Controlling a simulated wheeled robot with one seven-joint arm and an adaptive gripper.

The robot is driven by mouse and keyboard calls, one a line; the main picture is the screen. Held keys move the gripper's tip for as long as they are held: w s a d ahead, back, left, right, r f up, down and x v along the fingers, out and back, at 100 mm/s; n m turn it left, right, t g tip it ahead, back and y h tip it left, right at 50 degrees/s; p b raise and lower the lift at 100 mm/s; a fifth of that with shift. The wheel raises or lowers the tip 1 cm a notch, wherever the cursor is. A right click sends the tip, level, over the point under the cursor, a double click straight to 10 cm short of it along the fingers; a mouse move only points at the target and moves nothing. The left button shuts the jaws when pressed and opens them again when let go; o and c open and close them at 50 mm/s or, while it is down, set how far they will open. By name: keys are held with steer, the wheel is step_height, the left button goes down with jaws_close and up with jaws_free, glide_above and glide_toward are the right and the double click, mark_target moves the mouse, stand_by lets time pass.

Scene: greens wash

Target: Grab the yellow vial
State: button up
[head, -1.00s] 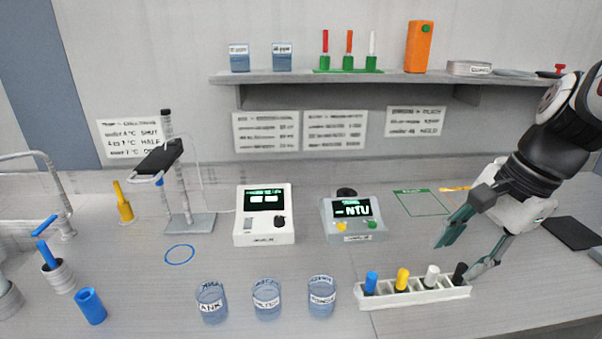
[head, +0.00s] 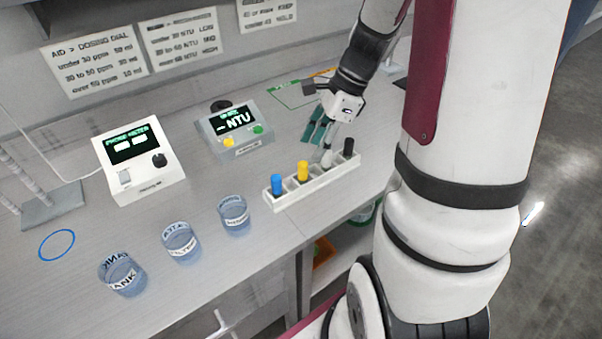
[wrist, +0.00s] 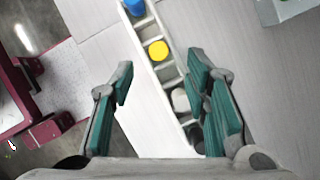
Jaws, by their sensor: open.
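The yellow vial (head: 303,171) stands upright in a white rack (head: 289,199), between a blue vial (head: 277,185) on its left and a white vial (head: 327,158) on its right. A black vial (head: 348,146) stands at the rack's right end. My gripper (head: 320,143) is open and empty, above and behind the white vial's part of the rack. In the wrist view the yellow cap (wrist: 158,50) lies beyond the open fingertips (wrist: 158,80). The white vial (wrist: 180,99) is beside the right finger, which partly hides the rack.
Three labelled beakers, one of them (head: 181,242), stand left of the rack. A turbidity meter (head: 235,130) and a phosphate meter (head: 139,162) stand behind. The bench front edge runs close to the rack.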

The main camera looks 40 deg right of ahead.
mark_target(304, 163)
steer(key=shift+x, duration=2.9)
steer(key=shift+a, duration=0.15)
jaws_close()
